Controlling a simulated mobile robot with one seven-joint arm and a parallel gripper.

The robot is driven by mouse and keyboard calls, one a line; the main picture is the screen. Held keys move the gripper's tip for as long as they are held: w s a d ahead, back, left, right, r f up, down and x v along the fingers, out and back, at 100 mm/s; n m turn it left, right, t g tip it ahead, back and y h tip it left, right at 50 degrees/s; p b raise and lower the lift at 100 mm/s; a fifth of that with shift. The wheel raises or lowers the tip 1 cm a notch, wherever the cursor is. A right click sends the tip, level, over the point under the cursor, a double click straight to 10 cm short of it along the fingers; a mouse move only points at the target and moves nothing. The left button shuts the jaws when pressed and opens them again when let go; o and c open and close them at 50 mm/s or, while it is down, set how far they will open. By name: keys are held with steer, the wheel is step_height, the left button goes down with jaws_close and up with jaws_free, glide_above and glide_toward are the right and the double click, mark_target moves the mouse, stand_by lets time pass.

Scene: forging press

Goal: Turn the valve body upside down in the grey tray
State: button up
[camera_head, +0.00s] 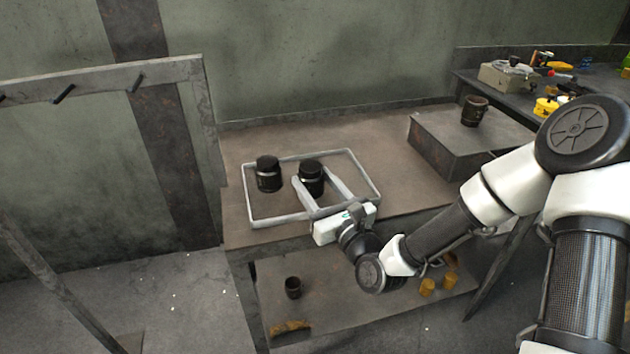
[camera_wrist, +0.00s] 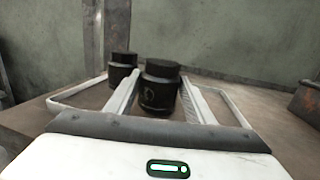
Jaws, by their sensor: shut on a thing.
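Two dark, squat cylindrical bodies with narrower tops stand upright in the grey tray (camera_head: 247,195), a shallow light-rimmed frame on the bench. My gripper (camera_head: 313,181) reaches in from the front right and is shut on the right one, the valve body (camera_head: 312,174), with one finger on each side. The wrist view shows this valve body (camera_wrist: 159,90) between the fingers, its narrower cap up and a faint mark on its front. It looks to be at tray level; whether its base touches the tray is hidden. The other dark body (camera_head: 268,174) stands just left, apart from it.
A raised block (camera_head: 455,150) with a dark cup (camera_head: 474,111) on it stands at the right of the bench. A lower shelf (camera_head: 345,308) holds a dark cup and yellow-brown pieces. A cluttered table stands far right. Bench behind the tray is clear.

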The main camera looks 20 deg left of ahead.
steer(key=o, duration=1.1)
